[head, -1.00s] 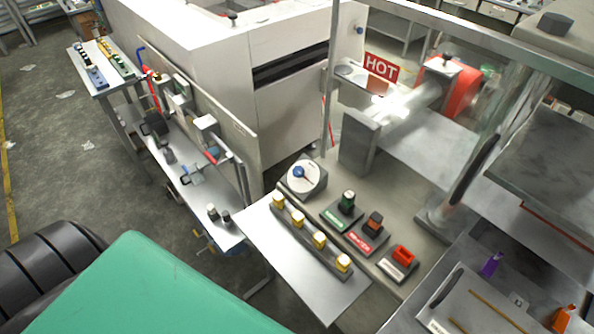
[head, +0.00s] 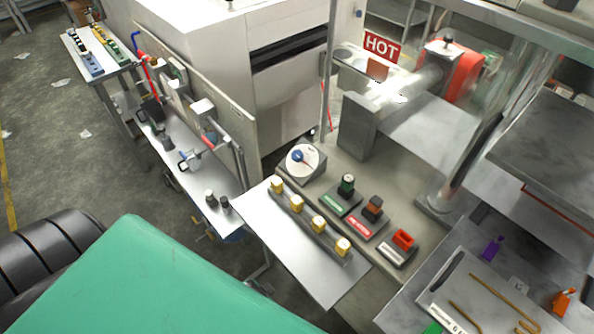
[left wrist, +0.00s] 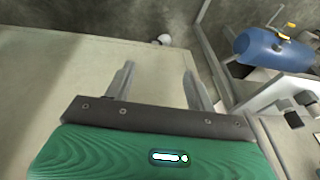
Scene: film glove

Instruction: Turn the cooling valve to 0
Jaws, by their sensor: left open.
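A round white dial with a blue knob (head: 298,156) sits on a grey sloped block at the back left corner of the control bench in the head view. It looks like the cooling valve, but its numbers are too small to read. My left gripper (left wrist: 155,72) shows in the left wrist view with its two grey fingers apart and nothing between them. No dial can be made out between or near the fingers there. Neither gripper shows in the head view, so the left gripper's distance to the dial cannot be told.
A HOT sign (head: 382,46) hangs behind. A blue tank (left wrist: 272,50) is right in the wrist view.

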